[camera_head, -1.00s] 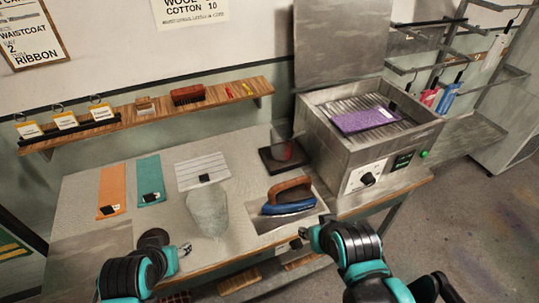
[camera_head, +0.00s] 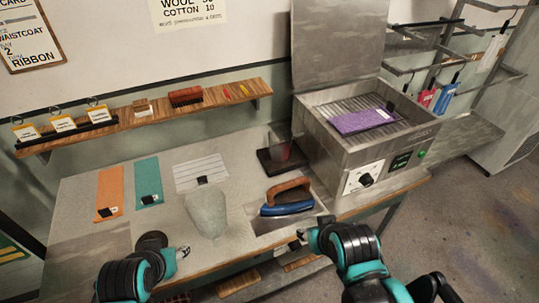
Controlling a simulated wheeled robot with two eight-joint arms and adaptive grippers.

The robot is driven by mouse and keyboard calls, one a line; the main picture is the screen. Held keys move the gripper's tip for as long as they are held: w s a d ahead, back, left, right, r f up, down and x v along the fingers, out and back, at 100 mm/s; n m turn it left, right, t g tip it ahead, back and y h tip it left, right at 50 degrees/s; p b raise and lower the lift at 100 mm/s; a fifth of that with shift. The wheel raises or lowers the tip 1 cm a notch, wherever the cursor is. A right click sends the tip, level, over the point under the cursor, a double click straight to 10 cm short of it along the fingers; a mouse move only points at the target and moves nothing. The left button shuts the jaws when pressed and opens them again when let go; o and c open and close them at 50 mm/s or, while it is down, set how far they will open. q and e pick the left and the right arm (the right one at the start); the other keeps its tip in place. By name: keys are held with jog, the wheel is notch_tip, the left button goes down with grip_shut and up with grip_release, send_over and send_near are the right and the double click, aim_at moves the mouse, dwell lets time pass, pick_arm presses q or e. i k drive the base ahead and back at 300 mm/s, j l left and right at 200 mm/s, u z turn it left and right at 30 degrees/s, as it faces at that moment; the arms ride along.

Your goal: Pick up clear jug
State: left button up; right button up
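The clear jug (camera_head: 206,212) stands on the grey worktop near its front edge, a pale see-through vessel. It is left of the blue iron and in front of a white striped cloth. My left gripper (camera_head: 184,252) is low and left of the jug, near the table's front edge, apart from it. My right gripper (camera_head: 301,236) is at the front edge below the iron, apart from the jug. Both grippers are small in view, and their finger openings are hard to make out. Neither visibly holds anything.
A blue iron (camera_head: 288,205) with a brown handle sits right of the jug. Orange (camera_head: 110,192) and teal (camera_head: 148,182) strips lie behind.

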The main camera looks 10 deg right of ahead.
aim_at(205, 205)
jog(key=k+j+z, duration=0.1)
jog(key=j+z, duration=0.2)
jog(key=k+j+z, duration=0.1)
jog(key=j+z, duration=0.25)
jog(key=k+j+z, duration=0.3)
jog(key=j+z, duration=0.35)
jog(key=k+l, duration=0.05)
jog(key=l, duration=0.05)
